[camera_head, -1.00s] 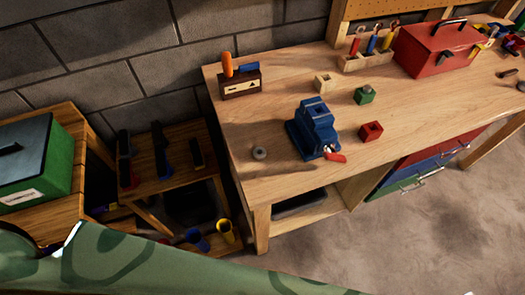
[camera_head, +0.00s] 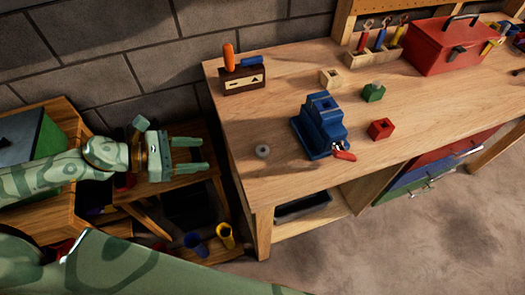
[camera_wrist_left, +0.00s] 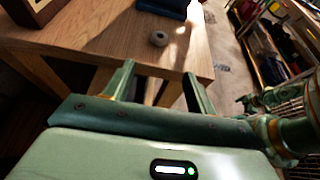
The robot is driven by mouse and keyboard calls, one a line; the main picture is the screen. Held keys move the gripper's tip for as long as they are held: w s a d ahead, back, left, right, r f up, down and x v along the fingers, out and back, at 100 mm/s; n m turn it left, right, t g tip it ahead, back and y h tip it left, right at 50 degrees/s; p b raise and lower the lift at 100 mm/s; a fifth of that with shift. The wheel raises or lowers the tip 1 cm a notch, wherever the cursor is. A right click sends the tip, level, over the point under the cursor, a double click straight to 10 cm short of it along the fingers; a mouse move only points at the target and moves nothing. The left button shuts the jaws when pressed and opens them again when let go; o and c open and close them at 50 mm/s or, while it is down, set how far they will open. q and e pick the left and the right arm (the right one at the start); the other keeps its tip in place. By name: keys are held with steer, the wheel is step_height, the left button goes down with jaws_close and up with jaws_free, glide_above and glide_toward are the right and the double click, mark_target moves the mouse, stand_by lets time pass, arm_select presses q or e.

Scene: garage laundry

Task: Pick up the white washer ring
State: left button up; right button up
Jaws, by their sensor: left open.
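The washer ring (camera_head: 263,151), pale grey-white, lies flat on the workbench near its left edge, to the left of the blue vise. In the left wrist view the ring (camera_wrist_left: 159,39) lies on the bench top beyond my fingertips. My left gripper (camera_head: 205,154) is open and empty, left of the bench edge and apart from the ring. In the left wrist view its two fingers (camera_wrist_left: 158,75) stand wide apart with nothing between them.
A blue vise (camera_head: 320,127) with a red handle stands on the wooden workbench (camera_head: 280,210). A dark wooden tool holder (camera_head: 244,77) stands at the back left. Bare wood surrounds the ring.

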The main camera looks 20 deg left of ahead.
arm_select(q)
steer(key=p, duration=0.1)
glide_toward(266, 150)
steer(key=shift+w+d+f, duration=0.35)
steer(key=shift+w+f, duration=0.05)
steer(key=shift+f, duration=0.15)
steer(key=x, duration=0.5)
steer(key=shift+w+d+f+p, duration=0.1)
steer(key=shift+w+d+p, duration=0.15)
steer(key=shift+p, duration=0.15)
steer(key=shift+s, duration=0.1)
steer(key=c, duration=1)
